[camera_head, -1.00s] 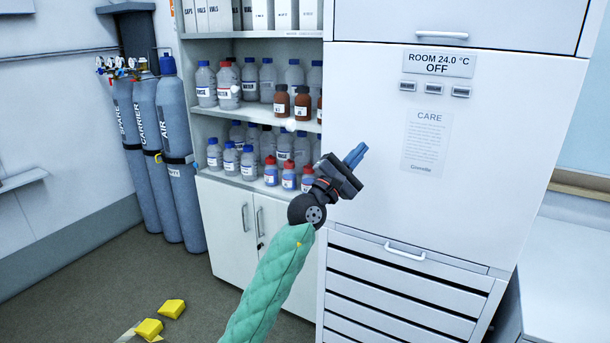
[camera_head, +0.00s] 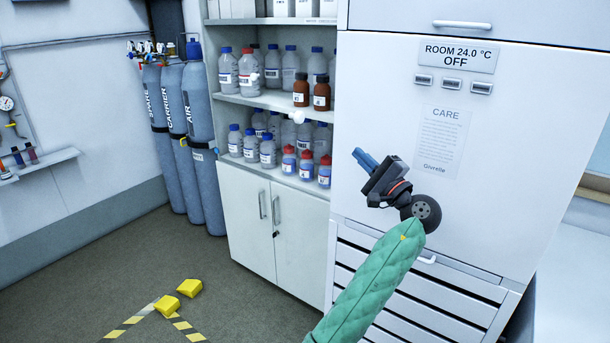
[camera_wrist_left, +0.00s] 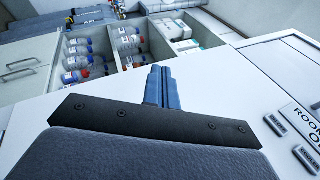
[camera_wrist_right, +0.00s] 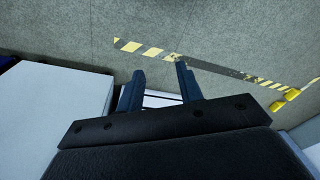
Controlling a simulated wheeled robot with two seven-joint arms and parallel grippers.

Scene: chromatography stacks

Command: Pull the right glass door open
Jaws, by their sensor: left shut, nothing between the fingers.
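The shelf cabinet (camera_head: 283,100) stands at the middle of the head view, with bottles on its shelves. I cannot clearly make out a glass pane or door edge in front of them. Two small white round spots (camera_head: 298,117) show in front of the bottles; I cannot tell whether they are knobs. My left gripper (camera_head: 365,160) is shut and empty, right of the shelves, in front of the white panel, pointing up and left. Its closed blue fingers show in the left wrist view (camera_wrist_left: 162,86). My right gripper (camera_wrist_right: 160,85) is open and empty, with floor behind it.
A tall white unit (camera_head: 395,120) with a display stands right of the shelves. Solid white doors (camera_head: 248,220) close the lower cabinet. Grey gas cylinders (camera_head: 198,140) stand left. Yellow blocks (camera_head: 188,288) and striped tape (camera_head: 135,318) are on the floor, otherwise open there.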

